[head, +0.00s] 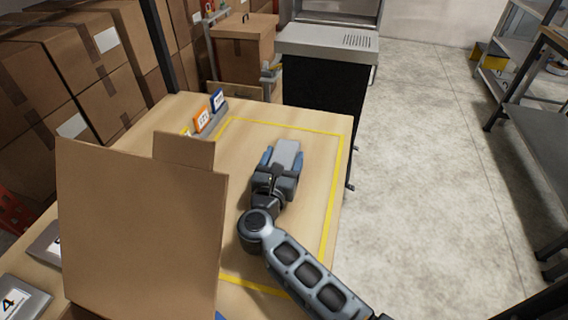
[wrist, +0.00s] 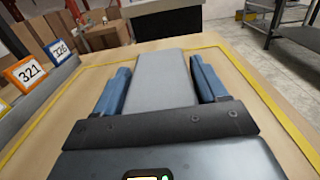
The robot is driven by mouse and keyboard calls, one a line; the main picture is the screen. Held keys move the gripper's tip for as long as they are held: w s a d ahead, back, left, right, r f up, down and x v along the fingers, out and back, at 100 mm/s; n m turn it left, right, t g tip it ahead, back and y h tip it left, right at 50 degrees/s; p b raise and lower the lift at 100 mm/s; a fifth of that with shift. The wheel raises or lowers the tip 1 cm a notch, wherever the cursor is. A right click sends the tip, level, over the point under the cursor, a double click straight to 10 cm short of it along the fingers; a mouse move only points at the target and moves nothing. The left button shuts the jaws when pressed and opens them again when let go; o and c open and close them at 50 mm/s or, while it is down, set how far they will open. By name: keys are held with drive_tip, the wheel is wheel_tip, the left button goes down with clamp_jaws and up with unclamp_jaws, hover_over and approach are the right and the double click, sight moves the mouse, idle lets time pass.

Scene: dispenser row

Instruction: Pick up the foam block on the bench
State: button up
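The foam block (head: 287,152) is a light grey slab lying on the wooden bench (head: 313,125), inside a yellow outlined area. My gripper (head: 282,158) is low over the bench with its blue fingers on either side of the block. In the wrist view, the block (wrist: 160,80) runs lengthwise between the two fingers of my gripper (wrist: 163,80). A narrow gap shows at the right finger; the left finger is very close to the block, and I cannot tell whether it touches. The block's near end is hidden behind the gripper body.
A large cardboard box (head: 140,235) stands on the bench at the left front. A dark cabinet with a grey top (head: 325,42) stands behind. Floor to the right is clear.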

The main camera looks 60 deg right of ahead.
drive_tip(key=c, duration=0.6)
